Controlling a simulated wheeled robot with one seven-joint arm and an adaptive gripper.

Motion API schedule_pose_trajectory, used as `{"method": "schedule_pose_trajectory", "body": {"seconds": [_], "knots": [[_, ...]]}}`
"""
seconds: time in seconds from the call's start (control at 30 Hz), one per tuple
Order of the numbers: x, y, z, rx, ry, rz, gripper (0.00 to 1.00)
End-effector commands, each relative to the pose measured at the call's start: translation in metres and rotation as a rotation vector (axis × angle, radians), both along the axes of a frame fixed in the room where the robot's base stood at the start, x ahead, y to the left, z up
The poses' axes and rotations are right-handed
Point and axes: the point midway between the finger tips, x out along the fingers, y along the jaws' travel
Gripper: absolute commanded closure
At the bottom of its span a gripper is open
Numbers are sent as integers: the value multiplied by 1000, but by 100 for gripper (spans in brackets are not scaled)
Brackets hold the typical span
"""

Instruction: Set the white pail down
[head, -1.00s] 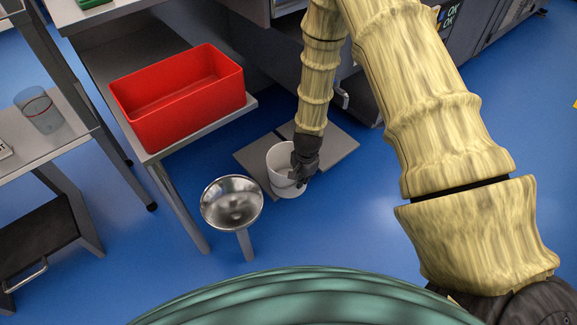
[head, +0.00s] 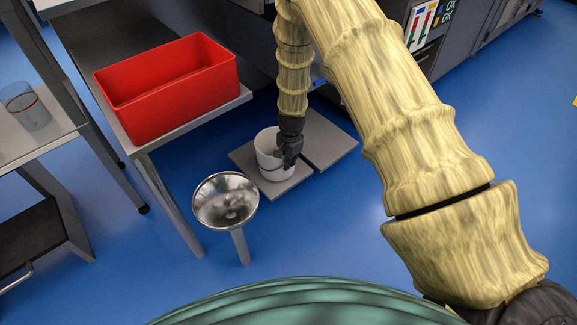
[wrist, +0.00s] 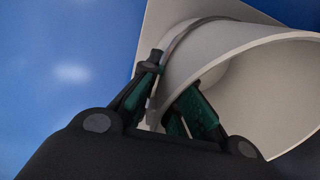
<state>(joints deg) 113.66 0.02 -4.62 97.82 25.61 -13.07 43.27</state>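The white pail (head: 268,158) is upright at the grey floor plates (head: 328,143), over the left plate. I cannot tell whether its base touches the plate. My gripper (head: 287,160) is at the pail's right side in the head view. In the wrist view the pail (wrist: 255,85) fills the right half. There my gripper (wrist: 172,108) has one finger outside and one inside, pinching the pail's wall and the grey handle band at the rim. The visible inside of the pail looks empty.
A red tub (head: 170,88) sits on a grey bench to the left. A round steel bowl on a post (head: 226,200) stands just in front of the pail. A clear beaker (head: 27,107) is on a side table. Blue floor lies open to the right.

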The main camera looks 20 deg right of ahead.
Motion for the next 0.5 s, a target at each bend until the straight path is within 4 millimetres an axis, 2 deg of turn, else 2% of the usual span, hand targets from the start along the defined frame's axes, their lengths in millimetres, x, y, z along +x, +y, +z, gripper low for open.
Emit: {"method": "schedule_pose_trajectory", "body": {"seconds": [0.07, 0.47, 0.5], "knots": [[1, 0, -10, 0, -1, 0, 100], [0, 0, -12, 0, -1, 0, 100], [0, 0, -12, 0, -1, 0, 91]]}}
